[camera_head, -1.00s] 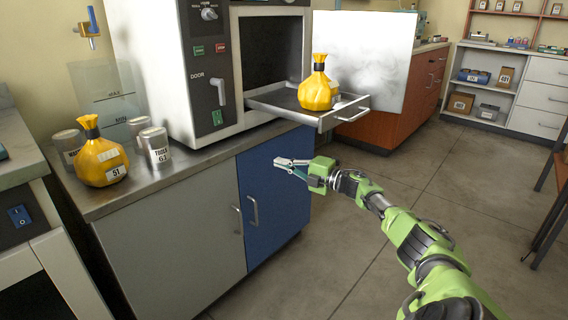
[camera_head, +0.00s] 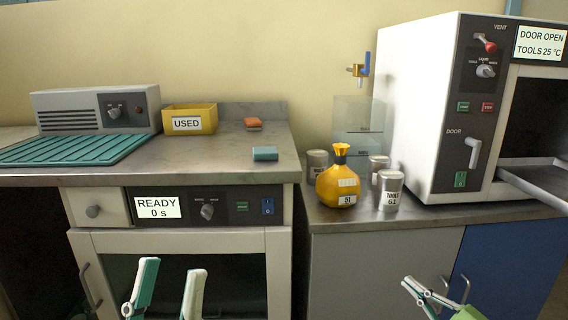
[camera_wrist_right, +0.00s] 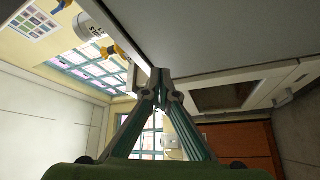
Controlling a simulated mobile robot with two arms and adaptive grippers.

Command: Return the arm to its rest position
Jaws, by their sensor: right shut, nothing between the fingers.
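My right gripper (camera_head: 418,292) shows at the bottom right of the head view, in front of the cabinet doors. Its fingers are together and hold nothing. In the right wrist view its fingertips (camera_wrist_right: 160,74) meet below a grey surface, with no object between them. My left gripper (camera_head: 168,285) is at the bottom left of the head view, in front of the cabinet under the left counter. Its two fingers stand apart and I see nothing between them.
The incubator (camera_head: 415,110) has a tray (camera_head: 540,180) pulled out at right. A yellow bag (camera_head: 337,184) and metal canisters (camera_head: 389,190) stand on the grey counter (camera_head: 440,216). A yellow USED bin (camera_head: 190,112) sits on the left counter.

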